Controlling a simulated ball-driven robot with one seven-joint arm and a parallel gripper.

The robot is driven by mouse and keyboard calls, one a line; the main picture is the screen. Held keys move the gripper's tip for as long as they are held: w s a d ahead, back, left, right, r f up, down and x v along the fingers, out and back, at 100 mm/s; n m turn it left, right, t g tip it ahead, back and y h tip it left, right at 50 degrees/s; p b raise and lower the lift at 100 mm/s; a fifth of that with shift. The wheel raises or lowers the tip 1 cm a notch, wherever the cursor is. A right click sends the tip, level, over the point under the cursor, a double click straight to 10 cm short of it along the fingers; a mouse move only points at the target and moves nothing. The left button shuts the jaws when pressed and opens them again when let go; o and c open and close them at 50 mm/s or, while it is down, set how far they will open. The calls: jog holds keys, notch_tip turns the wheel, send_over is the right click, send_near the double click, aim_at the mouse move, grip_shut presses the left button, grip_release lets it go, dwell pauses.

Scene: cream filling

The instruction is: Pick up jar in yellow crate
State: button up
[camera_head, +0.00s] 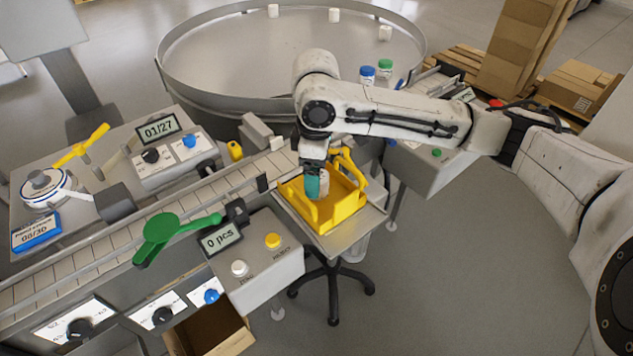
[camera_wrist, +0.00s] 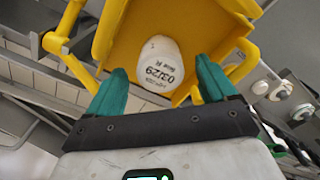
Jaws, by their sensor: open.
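The yellow crate (camera_head: 348,205) sits on a small grey stand beside the conveyor in the head view. It also fills the top of the wrist view (camera_wrist: 118,22). A white jar (camera_wrist: 161,62) with printed text "03/29" lies or stands inside the crate; its full pose is hard to tell. In the head view the jar (camera_head: 324,181) is partly hidden behind my gripper (camera_head: 313,188). My gripper also shows in the wrist view (camera_wrist: 160,85), with its two teal fingers open, one on each side of the jar's near end. I see gaps between the fingers and the jar.
The conveyor (camera_head: 120,235) runs along the crate's left side. A large round table (camera_head: 240,60) is behind. Blue-lidded and green-lidded jars (camera_head: 367,75) stand at its right edge.

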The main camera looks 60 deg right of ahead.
jog(key=shift+f, duration=1.45)
jog(key=shift+c, duration=0.2)
jog(key=c, duration=1.1)
